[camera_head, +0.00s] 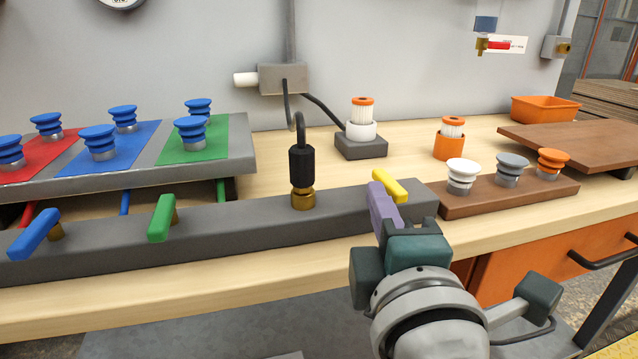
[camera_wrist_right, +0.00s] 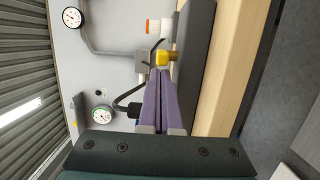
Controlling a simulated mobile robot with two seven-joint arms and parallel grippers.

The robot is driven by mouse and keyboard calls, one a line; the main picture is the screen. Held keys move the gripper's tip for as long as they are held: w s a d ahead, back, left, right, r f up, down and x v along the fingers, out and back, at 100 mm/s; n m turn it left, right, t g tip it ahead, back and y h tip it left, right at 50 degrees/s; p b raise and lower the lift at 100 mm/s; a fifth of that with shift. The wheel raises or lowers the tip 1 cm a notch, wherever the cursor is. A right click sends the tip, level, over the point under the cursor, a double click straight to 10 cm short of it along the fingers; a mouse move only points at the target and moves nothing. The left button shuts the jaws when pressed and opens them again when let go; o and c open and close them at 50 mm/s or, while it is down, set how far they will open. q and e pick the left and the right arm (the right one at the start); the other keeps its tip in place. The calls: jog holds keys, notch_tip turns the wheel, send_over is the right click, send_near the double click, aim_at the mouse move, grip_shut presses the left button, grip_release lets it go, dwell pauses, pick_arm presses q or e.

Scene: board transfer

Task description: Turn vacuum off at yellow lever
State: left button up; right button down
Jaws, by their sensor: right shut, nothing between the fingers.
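The yellow lever (camera_head: 391,186) sits on top of the dark grey manifold bar (camera_head: 240,226), near its right end. It slants from back left to front right in the head view. My right gripper (camera_head: 382,205) has purple fingers, pressed together and empty, with their tips just left of and in front of the yellow lever. They hide part of its base. In the right wrist view the lever (camera_wrist_right: 163,58) shows just past the tips of the shut fingers (camera_wrist_right: 161,80). I cannot tell whether they touch. My left gripper is not in view.
A green lever (camera_head: 161,218) and a blue lever (camera_head: 34,234) stand on the bar's left part. A black hose fitting (camera_head: 302,170) rises between green and yellow. A brown block (camera_head: 520,194) with several suction cups lies right of the bar. A grey cup board (camera_head: 240,165) stands behind left.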

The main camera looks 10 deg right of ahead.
jog(key=shift+s+d+n+y, duration=0.1)
jog(key=shift+d+n+y, duration=0.2)
jog(key=shift+n+y, duration=0.35)
jog(key=shift+s+d+n+y, duration=0.1)
jog(key=shift+d+n+y, duration=0.25)
jog(key=shift+y, duration=0.5)
